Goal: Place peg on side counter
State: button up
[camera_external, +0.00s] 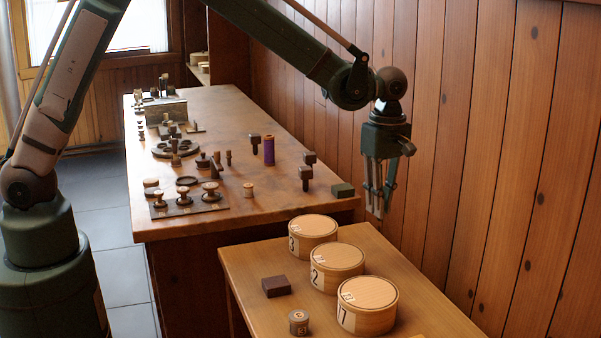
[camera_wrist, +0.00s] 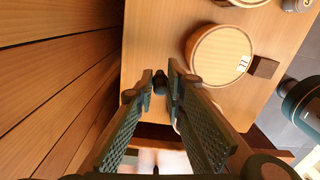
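My gripper (camera_external: 377,212) hangs fingers-down in the air beside the plank wall, by the far end of the side counter (camera_external: 247,262). In the wrist view, its two fingers (camera_wrist: 160,70) have a narrow gap with a small dark shape (camera_wrist: 160,84) in it. I cannot tell whether this is a gripped peg. Dark peg-like pieces with wide heads stand on the long counter (camera_external: 225,235), one (camera_external: 254,143) left of a purple spool (camera_external: 268,151) and another (camera_external: 305,178) nearer its front end. None is clearly marked as the peg.
Three round numbered boxes, a far one (camera_external: 313,229), a middle one (camera_external: 337,262) and a near one (camera_external: 367,300), line the side counter. A dark block (camera_external: 276,286) and a small spool (camera_external: 298,322) lie left of them. A green block (camera_external: 343,190) sits at the long counter's corner.

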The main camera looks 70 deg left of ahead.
jog(key=shift+f, duration=1.45)
jog(key=shift+f+b, duration=0.35)
jog(key=shift+f, duration=2.75)
jog(key=shift+f, duration=0.1)
jog(key=shift+f, duration=1.8)
jog(key=shift+f+b, duration=0.15)
jog(key=shift+b, duration=0.2)
jog(key=o, duration=0.6)
jog(key=shift+r, duration=0.25)
